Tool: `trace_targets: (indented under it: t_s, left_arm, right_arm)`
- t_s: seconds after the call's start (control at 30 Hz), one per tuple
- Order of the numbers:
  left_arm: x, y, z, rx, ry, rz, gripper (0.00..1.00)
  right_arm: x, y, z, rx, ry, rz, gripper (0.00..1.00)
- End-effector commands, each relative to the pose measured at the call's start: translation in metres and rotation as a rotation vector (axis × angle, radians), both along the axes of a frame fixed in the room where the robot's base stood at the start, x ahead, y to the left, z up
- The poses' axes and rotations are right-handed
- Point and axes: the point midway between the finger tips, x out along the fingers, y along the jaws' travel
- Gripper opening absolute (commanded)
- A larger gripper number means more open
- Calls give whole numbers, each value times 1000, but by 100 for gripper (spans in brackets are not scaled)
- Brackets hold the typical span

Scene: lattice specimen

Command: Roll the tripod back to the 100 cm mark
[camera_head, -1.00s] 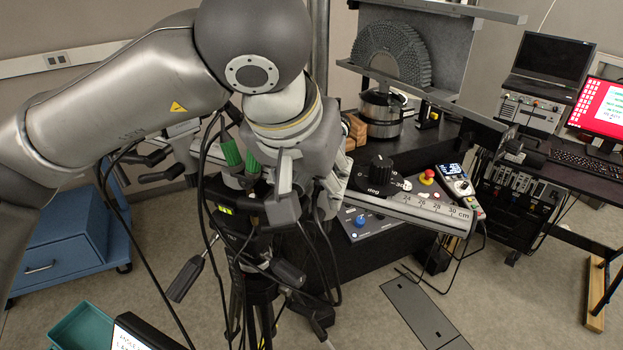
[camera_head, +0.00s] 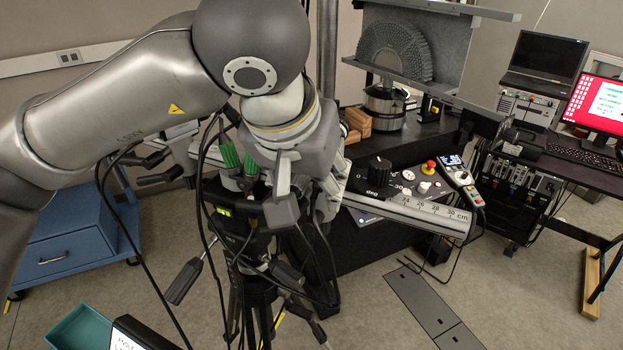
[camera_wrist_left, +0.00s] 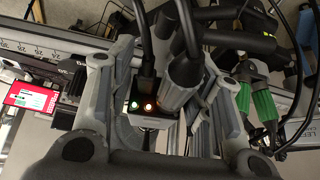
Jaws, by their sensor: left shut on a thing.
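The black tripod (camera_head: 250,285) stands in the middle of the head view, with green-tipped knobs (camera_head: 230,155) and a side handle. A grey rail (camera_head: 425,212) marked in cm reaches right from its head. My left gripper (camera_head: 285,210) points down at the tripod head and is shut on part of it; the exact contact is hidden. My right gripper is out of view. No 100 cm mark shows.
A blue cabinet (camera_head: 60,245) is at left, a teal bin (camera_head: 80,328) below. Carpet lies open at lower right, with floor plates (camera_head: 425,300).

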Motion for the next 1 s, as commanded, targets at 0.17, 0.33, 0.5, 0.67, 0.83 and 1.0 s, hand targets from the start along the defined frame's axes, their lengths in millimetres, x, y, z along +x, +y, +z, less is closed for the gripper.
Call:
trace_targets:
  t_s: [0.17,0.33,0.5,0.67,0.83,1.0]
  left_arm:
    - [-2,0,-2,7,4,-6,0]
    - [-1,0,-1,5,0,-6,0]
    - [-1,0,0,3,0,-4,61]
    - [-1,0,0,2,0,-3,72]
    - [-1,0,0,1,1,-2,72]
    - [-3,1,5,0,-1,-1,72]
  right_arm:
    - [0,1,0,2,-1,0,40]
    - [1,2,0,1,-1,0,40]
    - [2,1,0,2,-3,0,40]
    - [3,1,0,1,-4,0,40]
    - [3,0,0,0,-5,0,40]
    - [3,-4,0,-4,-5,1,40]
